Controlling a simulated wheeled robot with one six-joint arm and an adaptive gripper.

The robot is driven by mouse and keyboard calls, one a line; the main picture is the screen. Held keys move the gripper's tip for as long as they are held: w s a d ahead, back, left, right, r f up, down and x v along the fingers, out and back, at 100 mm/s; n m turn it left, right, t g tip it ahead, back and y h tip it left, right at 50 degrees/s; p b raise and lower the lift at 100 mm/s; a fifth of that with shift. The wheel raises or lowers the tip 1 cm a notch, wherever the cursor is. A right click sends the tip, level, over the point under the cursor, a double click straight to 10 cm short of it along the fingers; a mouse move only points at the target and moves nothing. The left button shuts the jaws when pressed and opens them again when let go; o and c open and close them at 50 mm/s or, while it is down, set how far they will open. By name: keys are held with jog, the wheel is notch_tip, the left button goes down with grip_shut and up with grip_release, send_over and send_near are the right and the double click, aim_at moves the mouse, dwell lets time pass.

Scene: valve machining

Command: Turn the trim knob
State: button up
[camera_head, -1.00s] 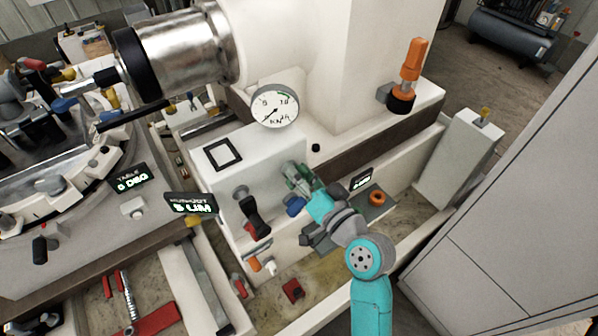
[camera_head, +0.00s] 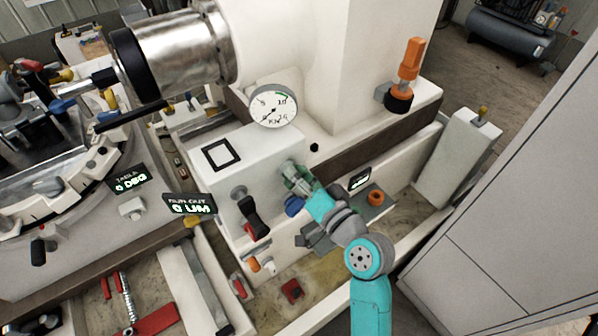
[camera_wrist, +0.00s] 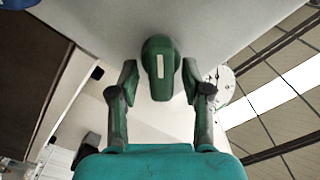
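A dark green round knob with a white mark (camera_wrist: 158,70), which I take for the trim knob, sits on the pale face of the machine in the wrist view. My gripper (camera_wrist: 159,80) has its two fingers on either side of the knob, with a visible gap on each side. In the head view my gripper (camera_head: 298,182) is at the right part of the white box's front (camera_head: 268,165). There its fingers largely hide the knob.
A round gauge (camera_head: 273,106) stands above the box. A black-and-red lever (camera_head: 255,222) and a blue knob (camera_head: 294,206) are close by. A shelf with an orange ring (camera_head: 376,197) is to the right. A "0 UM" display (camera_head: 190,204) stands to the left.

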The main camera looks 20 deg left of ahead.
jog(key=v, duration=1.2)
dwell(0.5)
jog(key=s+d+f+m+t+h, duration=0.3)
jog(key=s+d+f+h, duration=0.2)
jog(key=d+f, duration=0.25)
jog(key=s+d+f+m+t+h, duration=0.2)
jog(key=s+d+f+h, duration=0.3)
jog(key=d+f, duration=0.3)
jog(key=s+d+r+h, duration=0.1)
jog(key=s+d+h, duration=0.1)
jog(key=s, duration=0.5)
jog(key=s+d+r+n+h, duration=0.1)
jog(key=s+d+r, duration=0.1)
jog(key=s+d, duration=0.3)
jog(key=s+d+r+n+h, duration=0.1)
jog(key=s+d, duration=0.3)
jog(key=s, duration=0.4)
jog(key=shift+s+d+r+t+h, duration=0.15)
jog(key=shift+s+r+t+h, duration=0.2)
jog(key=shift+r+h, duration=0.4)
